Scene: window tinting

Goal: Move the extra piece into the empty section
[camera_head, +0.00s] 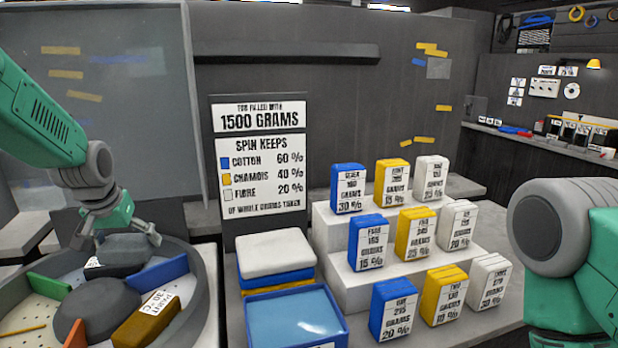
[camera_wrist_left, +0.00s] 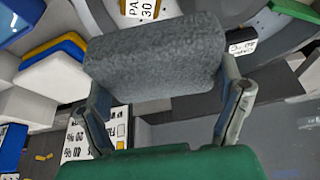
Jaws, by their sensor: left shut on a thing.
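My left gripper (camera_head: 118,238) points down over the round tray (camera_head: 205,300) in the head view. It is shut on a dark grey, rough-surfaced block (camera_head: 122,256), which also fills the middle of the left wrist view (camera_wrist_left: 158,58) between the two fingers. The block is at the tray's back part, behind the round dark hub (camera_head: 100,308); I cannot tell whether it touches the tray floor. A brown block (camera_head: 146,318) with a white label lies in the front right section. Green (camera_head: 48,285), blue (camera_head: 158,273) and orange dividers split the tray. My right gripper is out of view.
A blue open bin (camera_head: 295,318) and stacked pads (camera_head: 275,252) stand right of the tray. A stepped white stand (camera_head: 340,285) carries several labelled blocks. A sign board (camera_head: 262,165) stands behind. A glass panel (camera_head: 100,120) rises behind the tray.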

